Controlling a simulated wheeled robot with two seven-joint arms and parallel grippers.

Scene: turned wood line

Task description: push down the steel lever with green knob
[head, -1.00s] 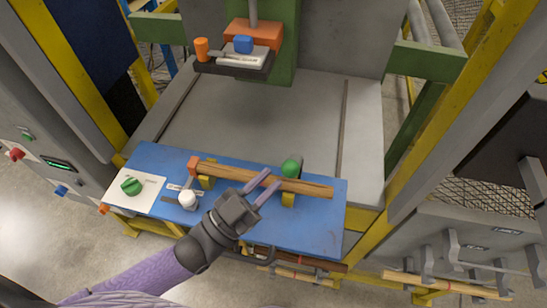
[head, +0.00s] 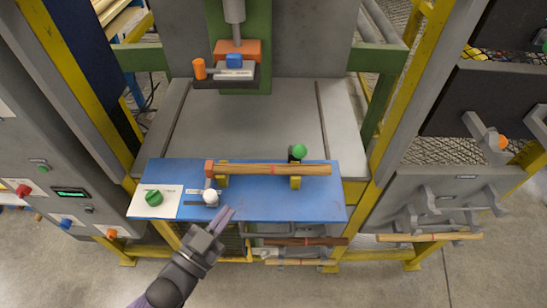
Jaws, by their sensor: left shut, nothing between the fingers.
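A green ball knob (head: 300,151) stands at the back right of the blue panel (head: 250,208), just behind a wooden bar. A small dark mount shows under it; the steel lever arm itself is too small to make out. My left gripper (head: 227,212) is at the panel's front edge, left of and nearer than the green knob, well apart from it. Its fingers are together and empty. A white ball knob (head: 210,198) is just beyond its fingertips. My right gripper is not in view.
The wooden bar (head: 260,169) lies across yellow supports on the panel, between my left gripper and the green knob. A green rotary knob (head: 153,198) sits on a white plate at left. A press head (head: 236,75) hangs behind. Wooden bars hang below the panel.

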